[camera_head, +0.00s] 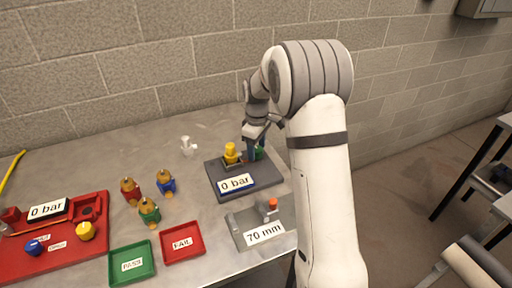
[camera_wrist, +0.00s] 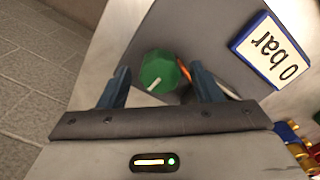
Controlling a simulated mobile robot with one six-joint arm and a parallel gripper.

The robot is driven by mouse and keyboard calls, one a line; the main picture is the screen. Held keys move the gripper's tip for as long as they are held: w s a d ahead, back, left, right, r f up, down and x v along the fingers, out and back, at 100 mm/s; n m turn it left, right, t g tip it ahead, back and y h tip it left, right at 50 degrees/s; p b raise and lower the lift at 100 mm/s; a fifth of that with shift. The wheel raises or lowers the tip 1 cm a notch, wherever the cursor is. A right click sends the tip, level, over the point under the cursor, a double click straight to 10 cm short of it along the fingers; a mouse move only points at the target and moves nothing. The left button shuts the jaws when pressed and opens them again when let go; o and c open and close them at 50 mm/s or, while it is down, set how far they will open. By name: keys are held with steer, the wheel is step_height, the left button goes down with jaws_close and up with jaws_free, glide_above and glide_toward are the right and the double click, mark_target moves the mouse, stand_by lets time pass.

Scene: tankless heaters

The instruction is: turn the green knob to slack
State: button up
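The green knob (camera_wrist: 159,73) has a pale pointer line and sits on a dark grey plate (camera_wrist: 200,25). In the wrist view it lies between and just beyond the two blue fingers of my gripper (camera_wrist: 160,84). The fingers are apart with a visible gap on each side, and nothing is held. An orange mark (camera_wrist: 185,71) shows beside the knob's right edge. In the head view my gripper (camera_head: 255,150) is at the back right of the plate, and only part of the green knob (camera_head: 260,153) shows behind it.
A "0 bar" display (camera_head: 237,183) and a yellow fitting (camera_head: 231,152) share the plate. A "70 mm" grey fixture (camera_head: 240,236) stands in front. Red, blue and green-banded brass valves (camera_head: 149,211) stand left, near the PASS tray (camera_head: 133,281) and FAIL tray (camera_head: 183,258). A wall is behind.

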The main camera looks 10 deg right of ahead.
mark_target(257, 149)
step_height(257, 149, up, 8)
steer(key=shift+f, duration=0.1)
stand_by(0.5)
steer(key=s+r+m+t, duration=0.2)
steer(key=s+m, duration=0.8)
steer(key=s, duration=2.1)
steer(key=shift+s+r+t, duration=0.4)
steer(key=shift+r, duration=0.1)
